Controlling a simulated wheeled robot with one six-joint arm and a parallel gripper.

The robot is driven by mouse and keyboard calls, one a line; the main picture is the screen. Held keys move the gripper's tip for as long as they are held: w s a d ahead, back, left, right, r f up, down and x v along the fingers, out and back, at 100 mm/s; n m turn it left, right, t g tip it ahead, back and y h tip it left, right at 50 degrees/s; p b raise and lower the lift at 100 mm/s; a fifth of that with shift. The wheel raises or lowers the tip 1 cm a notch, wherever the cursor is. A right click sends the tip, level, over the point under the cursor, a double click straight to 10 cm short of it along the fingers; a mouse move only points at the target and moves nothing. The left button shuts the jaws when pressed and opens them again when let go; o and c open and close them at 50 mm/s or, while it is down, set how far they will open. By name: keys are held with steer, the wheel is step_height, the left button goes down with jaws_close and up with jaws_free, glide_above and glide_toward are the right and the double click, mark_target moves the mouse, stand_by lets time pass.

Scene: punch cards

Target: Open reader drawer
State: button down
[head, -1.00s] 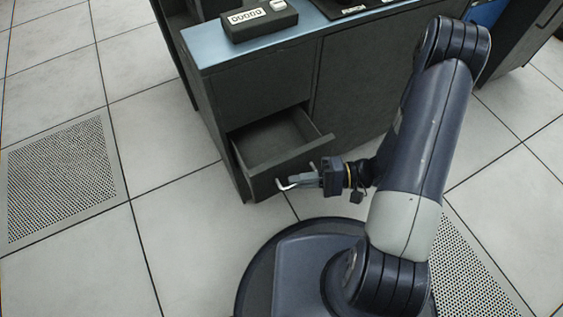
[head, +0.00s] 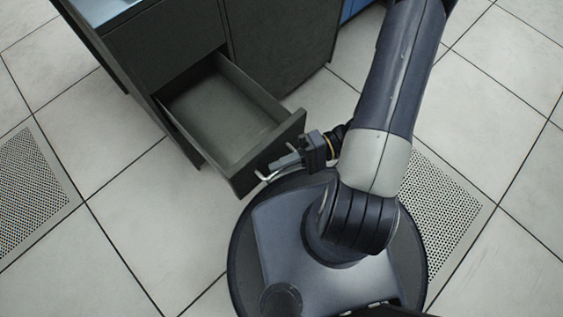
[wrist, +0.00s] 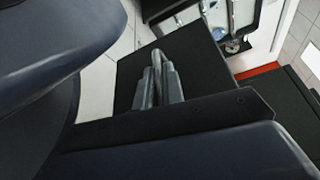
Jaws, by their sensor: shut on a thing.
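The reader drawer (head: 222,108) is dark grey and pulled well out of the cabinet (head: 165,40) in the head view. Its inside looks empty. A pale metal handle (head: 268,175) sits on the drawer's front. My gripper (head: 281,164) is shut on the handle, coming from the right side. In the wrist view the handle (wrist: 168,55) shows as a metal bar, with my gripper's fingers (wrist: 160,85) around it against the dark drawer front (wrist: 125,80).
The cabinet's blue-grey top (head: 105,10) is partly in view at the upper left. My round base stands close to the drawer front. Tiled floor (head: 140,225) is clear on the left, with perforated tiles (head: 30,185) at the far left.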

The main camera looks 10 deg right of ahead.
steer(key=c, duration=1.5)
jaws_free()
steer(key=d+p, duration=0.1)
steer(key=d, duration=0.2)
steer(key=w+d+p, duration=0.1)
steer(key=d, duration=0.3)
steer(key=d+r+p, duration=0.1)
steer(key=d, duration=0.2)
steer(key=shift+w+d, duration=0.35)
steer(key=shift+w, duration=0.05)
steer(key=shift+f, duration=0.1)
